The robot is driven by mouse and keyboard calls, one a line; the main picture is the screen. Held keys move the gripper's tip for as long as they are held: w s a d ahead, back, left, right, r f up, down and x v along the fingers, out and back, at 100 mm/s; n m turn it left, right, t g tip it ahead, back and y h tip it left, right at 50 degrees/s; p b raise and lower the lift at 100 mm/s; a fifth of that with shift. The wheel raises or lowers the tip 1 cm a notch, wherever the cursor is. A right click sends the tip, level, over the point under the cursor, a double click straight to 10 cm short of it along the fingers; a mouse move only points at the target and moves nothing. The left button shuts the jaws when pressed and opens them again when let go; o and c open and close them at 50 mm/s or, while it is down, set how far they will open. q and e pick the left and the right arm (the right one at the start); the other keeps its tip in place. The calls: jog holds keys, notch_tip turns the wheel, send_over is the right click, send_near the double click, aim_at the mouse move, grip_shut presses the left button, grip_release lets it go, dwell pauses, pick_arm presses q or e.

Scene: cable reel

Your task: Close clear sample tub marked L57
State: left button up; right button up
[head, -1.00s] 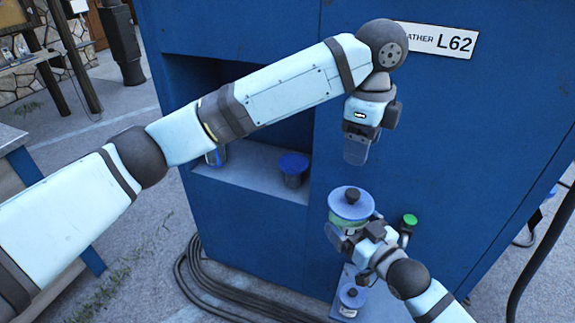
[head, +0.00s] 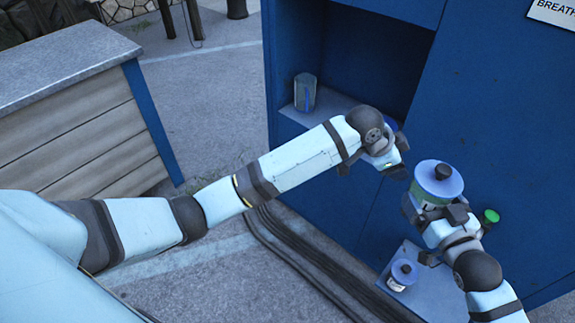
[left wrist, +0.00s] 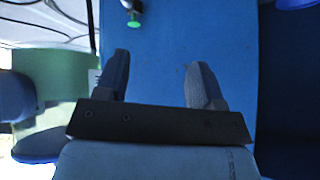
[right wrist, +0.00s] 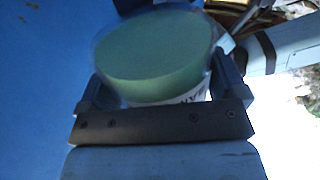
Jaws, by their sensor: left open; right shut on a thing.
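A clear tub (head: 428,197) with greenish contents and a white label is in my right gripper (head: 436,212), in front of the blue cabinet. A blue lid (head: 438,178) with a dark knob shows on its top; I cannot tell how firmly it sits. In the right wrist view the tub (right wrist: 150,50) is between both fingers; its label is only partly visible and I cannot read L57. My left gripper (head: 376,168) is left of the tub, apart from it. In the left wrist view its fingers (left wrist: 159,80) are spread and empty.
The cabinet recess holds a container (head: 305,92) and a blue-topped one partly behind my left arm. A small blue-lidded tub (head: 404,271) stands on a low ledge (head: 425,285). A green button (head: 491,216) is right of my right gripper. A wooden counter (head: 70,70) stands left.

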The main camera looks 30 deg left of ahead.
pick_arm(q)
jog(key=s+a+f+n+t, duration=0.2)
jog(key=s+a+f+n, duration=0.1)
jog(key=s+f, duration=0.45)
jog(key=s+a+f+n+t, duration=0.1)
jog(key=s+a+f+n, duration=0.2)
jog(key=s+f, duration=0.45)
jog(key=s+a+f+n+t+y, duration=0.1)
jog(key=s+a+f, duration=0.2)
jog(key=s+a, duration=0.2)
jog(key=s+a+f+n+t+y, duration=0.2)
jog(key=s+a+f, duration=0.2)
jog(key=s, duration=0.7)
jog(key=shift+s+a+f+n, duration=0.25)
jog(key=shift+s+a+n, duration=0.05)
jog(key=shift+a, duration=0.6)
pick_arm(e)
jog(key=shift+r, duration=0.1)
